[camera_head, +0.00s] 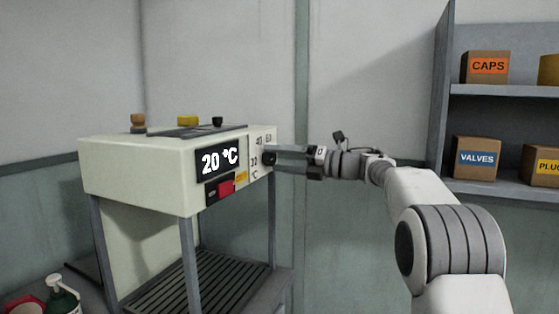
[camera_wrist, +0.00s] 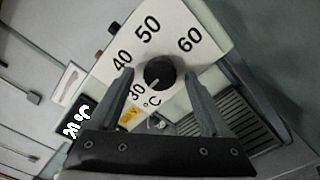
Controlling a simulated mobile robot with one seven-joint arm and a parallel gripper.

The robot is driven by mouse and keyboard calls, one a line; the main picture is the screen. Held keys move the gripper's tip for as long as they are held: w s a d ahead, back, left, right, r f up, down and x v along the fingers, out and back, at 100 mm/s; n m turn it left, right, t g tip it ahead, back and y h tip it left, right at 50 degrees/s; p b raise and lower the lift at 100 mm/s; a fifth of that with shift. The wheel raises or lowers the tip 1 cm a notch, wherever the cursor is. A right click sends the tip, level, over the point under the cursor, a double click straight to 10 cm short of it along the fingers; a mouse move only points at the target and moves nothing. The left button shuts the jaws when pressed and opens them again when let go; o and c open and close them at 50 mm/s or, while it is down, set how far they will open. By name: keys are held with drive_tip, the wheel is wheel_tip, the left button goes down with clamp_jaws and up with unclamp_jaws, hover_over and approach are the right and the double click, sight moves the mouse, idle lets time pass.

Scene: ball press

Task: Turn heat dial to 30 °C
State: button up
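The heat dial (camera_wrist: 160,72) is a round black knob on a pale panel in the wrist view. Printed numbers 30, 40, 50 and 60 and a °C mark surround it. Its small pale pointer mark faces down-left, between 30 and °C. My gripper (camera_wrist: 158,80) is open, with one fingertip on each side of the dial and visible gaps to it. In the head view the dial (camera_head: 268,158) is at the right end of the press front, with my gripper (camera_head: 277,159) reaching it from the right. The display (camera_head: 220,160) reads 20 °C.
The cream press (camera_head: 130,160) stands on grey legs above a slatted grate (camera_head: 200,290). A red button (camera_head: 225,187) sits below the display. A shelf (camera_head: 500,92) with labelled boxes is at the right. A pump bottle (camera_head: 62,298) is at the lower left.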

drive_tip(key=v, duration=0.7)
drive_tip(key=shift+d+p, duration=0.25)
drive_tip(key=shift+p, duration=0.1)
drive_tip(key=shift+s, duration=0.1)
